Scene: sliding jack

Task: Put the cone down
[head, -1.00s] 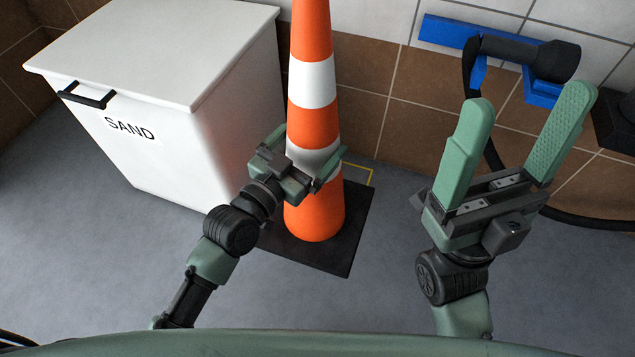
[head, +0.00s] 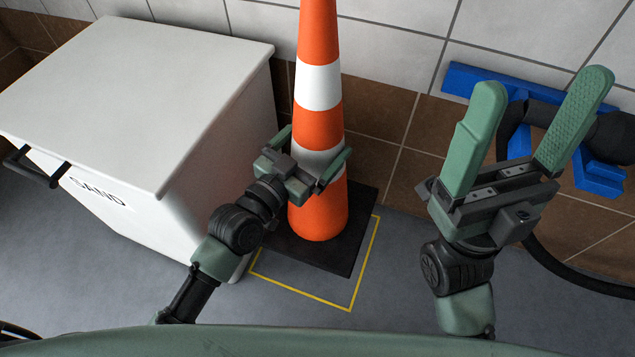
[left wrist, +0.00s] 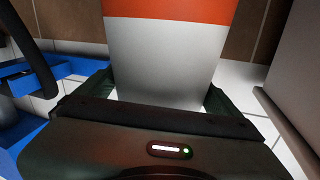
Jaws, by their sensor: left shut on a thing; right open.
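The orange and white cone (head: 318,215) stands upright on its black square base (head: 342,252) in the head view. My left gripper (head: 308,158) is shut on its lower white band; that band fills the middle of the left wrist view (left wrist: 165,60). A yellow outline (head: 364,262) on the floor shows along the near and right sides of the base. The base lies towards the outline's far side, with grey floor between its near edges and the line. I cannot tell whether the base touches the floor. My right gripper (head: 543,90) is open and empty at the right.
A white sand bin (head: 130,90) with a black handle (head: 35,168) stands close left of the cone. A tiled wall is behind. A blue wall holder (head: 600,180) with a dark nozzle and black hose (head: 570,275) is at the right. The near floor is clear.

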